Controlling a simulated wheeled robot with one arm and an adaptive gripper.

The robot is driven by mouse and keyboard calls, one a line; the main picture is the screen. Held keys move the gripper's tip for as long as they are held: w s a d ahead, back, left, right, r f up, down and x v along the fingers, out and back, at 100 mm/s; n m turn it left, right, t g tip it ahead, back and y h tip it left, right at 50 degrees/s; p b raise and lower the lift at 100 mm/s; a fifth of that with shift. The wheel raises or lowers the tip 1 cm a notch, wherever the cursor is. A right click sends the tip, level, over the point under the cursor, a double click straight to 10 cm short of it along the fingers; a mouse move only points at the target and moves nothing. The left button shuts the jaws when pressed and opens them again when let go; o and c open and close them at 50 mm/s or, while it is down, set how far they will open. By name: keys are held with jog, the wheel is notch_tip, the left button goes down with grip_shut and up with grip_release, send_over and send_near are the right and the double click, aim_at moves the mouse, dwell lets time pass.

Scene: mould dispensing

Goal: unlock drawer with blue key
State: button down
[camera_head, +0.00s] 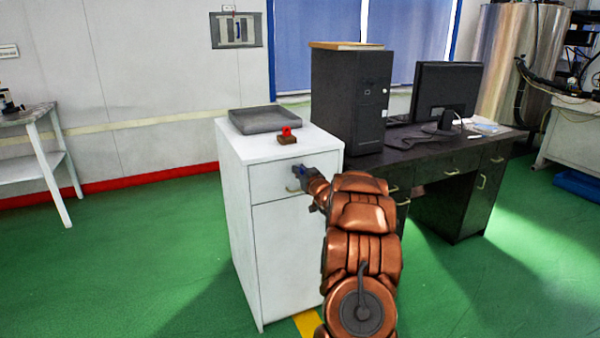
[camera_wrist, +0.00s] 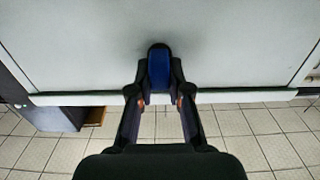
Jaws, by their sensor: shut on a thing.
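The blue key (camera_head: 298,170) is between the fingers of my gripper (camera_head: 306,178) at the front of the white cabinet's top drawer (camera_head: 268,180). In the wrist view, the blue key (camera_wrist: 159,70) stands upright between the closed fingertips of my gripper (camera_wrist: 160,88), against the white drawer front (camera_wrist: 80,45). The key's far end points at the drawer face; its tip and the lock are hidden, so I cannot tell how deep it sits. A brass handle (camera_head: 294,190) shows just below the gripper.
On the cabinet top lie a grey tray (camera_head: 266,120) and a small brown block with a red piece (camera_head: 287,134). A dark desk (camera_head: 440,160) with a computer tower (camera_head: 350,100) and monitor (camera_head: 446,92) stands close on the right.

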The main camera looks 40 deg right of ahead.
jog(key=shift+n, duration=0.3)
jog(key=n+b, duration=0.4)
jog(key=shift+w+a+f+n, duration=0.1)
jog(key=shift+a+f+n, duration=0.1)
jog(key=shift+a+n, duration=0.1)
jog(key=n+b, duration=0.3)
jog(key=shift+a+f+n+b, duration=0.1)
jog(key=shift+f+n+b, duration=0.1)
jog(key=shift+n+b, duration=0.2)
jog(key=n+b, duration=0.5)
jog(key=shift+w+a+f, duration=0.1)
jog(key=shift+a+f, duration=0.05)
jog(key=shift+f+n+b, duration=0.1)
jog(key=shift+n+b, duration=0.75)
jog(key=shift+n, duration=0.35)
jog(key=shift+n+b, duration=0.55)
jog(key=shift+n, duration=0.15)
